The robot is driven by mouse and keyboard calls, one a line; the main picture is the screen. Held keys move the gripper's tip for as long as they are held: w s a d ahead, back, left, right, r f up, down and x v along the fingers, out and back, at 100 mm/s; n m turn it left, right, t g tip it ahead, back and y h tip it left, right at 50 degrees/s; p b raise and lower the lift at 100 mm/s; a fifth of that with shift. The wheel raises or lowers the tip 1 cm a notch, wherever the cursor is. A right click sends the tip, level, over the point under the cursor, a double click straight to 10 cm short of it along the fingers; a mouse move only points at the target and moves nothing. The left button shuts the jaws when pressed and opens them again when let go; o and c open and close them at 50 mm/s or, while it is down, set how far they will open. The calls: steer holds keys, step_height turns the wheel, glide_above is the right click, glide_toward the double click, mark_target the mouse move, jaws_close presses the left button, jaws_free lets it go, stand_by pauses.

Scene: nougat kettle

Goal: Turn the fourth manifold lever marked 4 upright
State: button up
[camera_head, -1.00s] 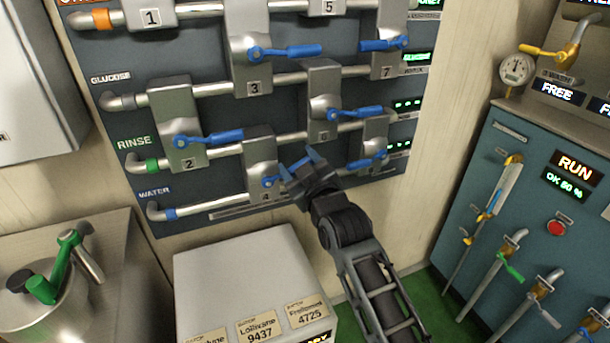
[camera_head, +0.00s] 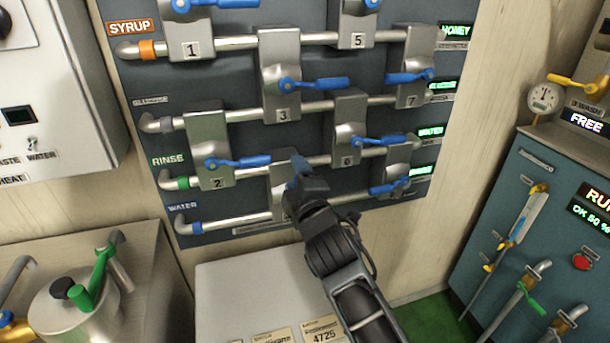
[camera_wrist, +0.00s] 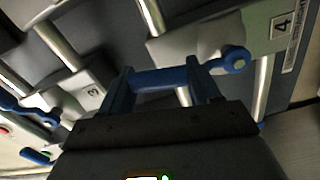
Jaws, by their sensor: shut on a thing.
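The fourth valve block (camera_head: 284,180) sits low on the manifold panel, on the water pipe row. My gripper (camera_wrist: 160,72) is shut on this lever. In the head view my gripper (camera_head: 297,165) is in front of the block and hides most of the lever.
Lever 2 (camera_head: 240,162), lever 3 (camera_head: 315,83), lever 6 (camera_head: 382,141) and lever 7 (camera_head: 410,76) lie near sideways around it. A pale box (camera_head: 235,295) stands below the panel. A teal cabinet (camera_head: 530,210) is at right, a steel kettle (camera_head: 75,310) at left.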

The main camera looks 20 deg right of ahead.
steer(key=shift+a+n, duration=0.85)
steer(key=shift+n, duration=0.25)
steer(key=o, duration=1.4)
steer(key=shift+s, duration=3.9)
